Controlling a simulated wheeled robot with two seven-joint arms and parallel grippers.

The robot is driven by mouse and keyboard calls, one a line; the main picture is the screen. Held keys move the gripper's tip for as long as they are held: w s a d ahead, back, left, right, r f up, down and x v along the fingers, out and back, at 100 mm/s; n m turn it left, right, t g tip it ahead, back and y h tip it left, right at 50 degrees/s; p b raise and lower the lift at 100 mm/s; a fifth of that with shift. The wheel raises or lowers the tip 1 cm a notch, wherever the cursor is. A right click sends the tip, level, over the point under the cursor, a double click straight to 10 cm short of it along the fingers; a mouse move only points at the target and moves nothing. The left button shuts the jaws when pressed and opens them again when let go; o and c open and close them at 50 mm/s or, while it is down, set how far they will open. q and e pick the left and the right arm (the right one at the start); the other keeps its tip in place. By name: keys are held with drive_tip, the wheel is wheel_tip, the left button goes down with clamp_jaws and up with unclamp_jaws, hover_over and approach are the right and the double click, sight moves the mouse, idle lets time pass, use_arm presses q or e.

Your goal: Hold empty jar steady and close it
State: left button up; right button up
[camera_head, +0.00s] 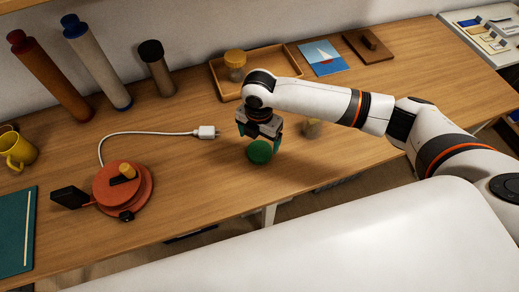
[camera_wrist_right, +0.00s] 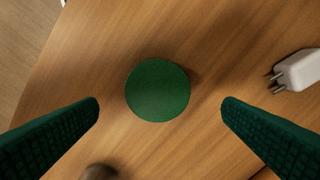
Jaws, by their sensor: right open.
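A round green lid (camera_head: 260,152) lies on the wooden table near its front edge. In the right wrist view the green lid (camera_wrist_right: 158,90) sits between the fingers, with bare wood on both sides. My right gripper (camera_head: 259,140) is open above it, fingers pointing down, not touching it in the wrist view. A small jar (camera_head: 312,129) stands right of the gripper, partly hidden by my right arm; I cannot tell whether it is empty. A brownish round thing (camera_wrist_right: 98,172) at the wrist view's bottom edge may be this jar. My left gripper is not in view.
A wooden tray (camera_head: 217,80) at the back holds a yellow-lidded jar (camera_head: 235,62). A white plug (camera_head: 207,132) lies left of the gripper, its cable running toward an orange reel (camera_head: 140,192). Tall cylinders stand at back left. The table's front edge is close to the lid.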

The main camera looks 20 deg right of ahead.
sight(260, 150)
drive_tip(key=shift+s+f+p, duration=0.2)
drive_tip(key=shift+f+p, duration=0.25)
drive_tip(key=shift+f, duration=2.15)
drive_tip(key=c, duration=1)
